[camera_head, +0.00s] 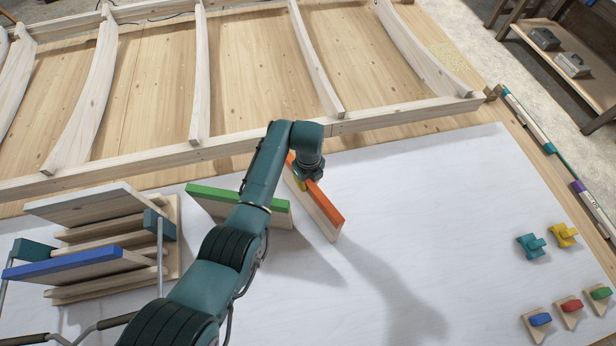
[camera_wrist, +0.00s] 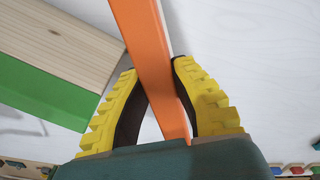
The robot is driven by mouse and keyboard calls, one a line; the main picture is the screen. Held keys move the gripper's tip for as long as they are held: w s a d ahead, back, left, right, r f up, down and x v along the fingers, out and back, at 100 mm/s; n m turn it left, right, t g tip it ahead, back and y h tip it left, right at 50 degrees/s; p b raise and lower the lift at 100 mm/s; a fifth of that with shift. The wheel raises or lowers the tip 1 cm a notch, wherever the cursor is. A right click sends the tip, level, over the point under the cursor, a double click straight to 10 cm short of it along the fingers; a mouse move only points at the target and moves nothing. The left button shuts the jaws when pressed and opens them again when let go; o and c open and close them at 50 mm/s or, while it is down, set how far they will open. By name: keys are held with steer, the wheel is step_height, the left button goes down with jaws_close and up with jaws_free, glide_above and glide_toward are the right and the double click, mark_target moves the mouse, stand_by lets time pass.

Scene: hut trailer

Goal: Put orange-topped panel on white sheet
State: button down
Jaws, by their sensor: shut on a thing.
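The orange-topped panel (camera_head: 325,207) is a pale wooden board with an orange upper edge. My gripper (camera_head: 300,177) is shut on it from above, toward its far end. In the wrist view the orange edge (camera_wrist: 150,45) runs between my two yellow fingers (camera_wrist: 153,72). The panel is upright over the white sheet (camera_head: 440,200); I cannot tell whether its lower edge touches the sheet. A green-topped panel (camera_head: 225,197) stands to its left, partly hidden behind my arm; it also shows in the wrist view (camera_wrist: 45,92).
A wooden rack (camera_head: 172,235) at left holds a blue-topped panel (camera_head: 65,266) and a white-topped panel (camera_head: 90,201). A wooden frame (camera_head: 200,150) spans the back. Small coloured pieces lie at right, including a teal one (camera_head: 530,245). The sheet's middle right is clear.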

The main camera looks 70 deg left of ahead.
steer(key=shift+w+a+r, duration=0.1)
steer(key=shift+a+r, duration=0.05)
steer(key=shift+r, duration=0.15)
steer(key=shift+f, duration=0.15)
steer(key=c, duration=1)
jaws_free()
steer(key=shift+f, duration=0.1)
steer(key=shift+c, duration=0.2)
step_height(320, 180, up, 12)
steer(key=p, duration=0.1)
